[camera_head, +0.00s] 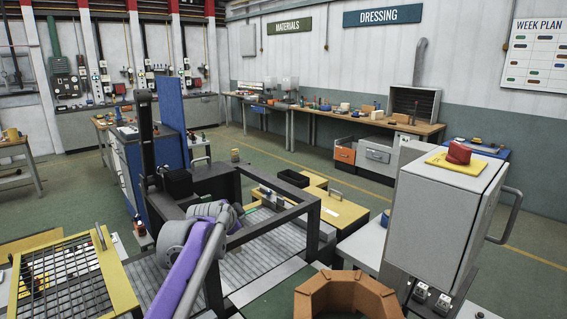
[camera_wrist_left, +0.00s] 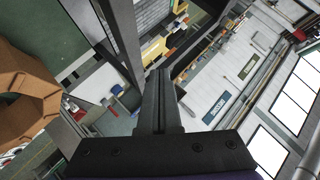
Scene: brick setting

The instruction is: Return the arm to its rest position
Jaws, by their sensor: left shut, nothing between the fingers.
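My left arm (camera_head: 187,266), purple and grey, comes in from the bottom of the head view and bends beside a dark metal frame (camera_head: 273,234). I cannot clearly pick out its gripper there. In the left wrist view my left gripper (camera_wrist_left: 160,76) has its black fingers together with nothing between them. A dark bar of the frame (camera_wrist_left: 124,40) passes close to the fingers in that view; I cannot tell whether they touch. My right gripper is in neither view.
A brown curved block piece (camera_head: 346,295) stands at the front, also at the left of the wrist view (camera_wrist_left: 25,88). A yellow-framed mesh (camera_head: 66,283) lies left. Green floor is open behind.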

